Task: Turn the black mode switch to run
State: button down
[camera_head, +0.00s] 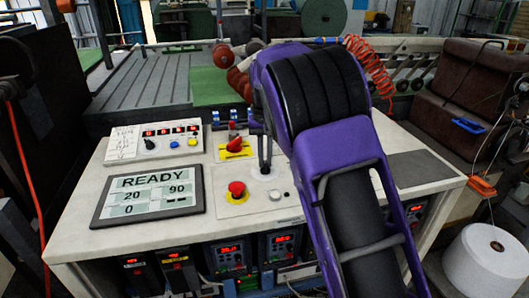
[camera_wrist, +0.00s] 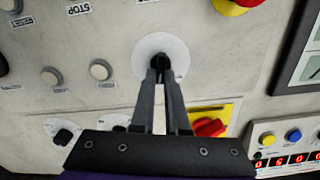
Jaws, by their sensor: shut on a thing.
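The black mode switch (camera_wrist: 163,62) sits in the middle of a round white plate on the pale panel in the wrist view. My gripper (camera_wrist: 161,74) has its two fingers around the switch, closed on its sides. The fingers cover much of the switch, and the lettering on its plate is too small to read. In the head view my gripper (camera_head: 265,168) reaches down to the white plate (camera_head: 258,176), and the switch itself is mostly hidden.
A red mushroom button (camera_head: 237,188) on yellow is just in front-left of the switch. A red rotary switch (camera_head: 236,146) on a yellow plate is behind it. A display (camera_head: 150,194) reads READY. A control box (camera_head: 155,142) with red digits stands behind the display.

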jog(key=m+p, duration=0.1)
jog(key=m, duration=0.1)
jog(key=m+p, duration=0.2)
jog(key=shift+d+r, duration=0.2)
jog(key=shift+d+f+m+p, duration=0.1)
jog(key=shift+m+p, duration=0.7)
jog(key=shift+m, duration=0.4)
jog(key=c, duration=0.9)
grip_release()
notch_tip(320, 180, up, 17)
jog(key=shift+r+p, duration=0.15)
jog(key=shift+p, duration=0.3)
jog(key=shift+d, duration=0.1)
